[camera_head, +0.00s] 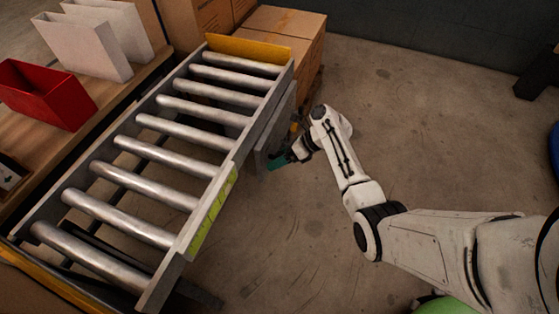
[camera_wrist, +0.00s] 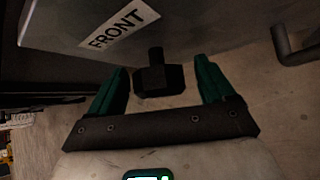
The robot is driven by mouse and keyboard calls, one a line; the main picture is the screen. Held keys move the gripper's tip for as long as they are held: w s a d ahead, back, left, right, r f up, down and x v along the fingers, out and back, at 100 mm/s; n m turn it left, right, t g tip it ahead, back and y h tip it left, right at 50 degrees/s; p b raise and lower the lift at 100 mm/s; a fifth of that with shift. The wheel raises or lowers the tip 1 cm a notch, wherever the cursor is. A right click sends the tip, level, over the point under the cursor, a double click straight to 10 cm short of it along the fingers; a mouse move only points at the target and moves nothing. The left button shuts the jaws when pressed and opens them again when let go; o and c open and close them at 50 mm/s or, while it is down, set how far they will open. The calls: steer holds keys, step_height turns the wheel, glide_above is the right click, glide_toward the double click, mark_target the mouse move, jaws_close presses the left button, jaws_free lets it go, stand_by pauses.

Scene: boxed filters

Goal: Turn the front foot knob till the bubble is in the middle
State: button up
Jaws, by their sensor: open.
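A dark foot knob (camera_wrist: 158,80) with a short stem hangs below a grey plate with a white label reading FRONT (camera_wrist: 119,26) in the wrist view. My gripper (camera_wrist: 162,66) is open, with one green finger on each side of the knob. Gaps show between the knob and both fingers, so it is not gripped. In the head view my gripper (camera_head: 281,161) is low at the right side of the roller conveyor (camera_head: 228,165), and the knob is hidden there. I cannot make out a bubble in either view.
A yellow-green strip (camera_head: 212,213) lies on the conveyor's right rail. A bent dark bar (camera_wrist: 291,48) is right of the gripper in the wrist view. Cardboard boxes (camera_head: 285,22) stand behind the conveyor. A red bin (camera_head: 45,93) sits on the left bench. Floor to the right is mostly clear.

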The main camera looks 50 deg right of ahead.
steer(key=c, duration=1)
steer(key=shift+o, duration=0.2)
steer(key=shift+a+r+p, duration=0.1)
steer(key=shift+p, duration=0.4)
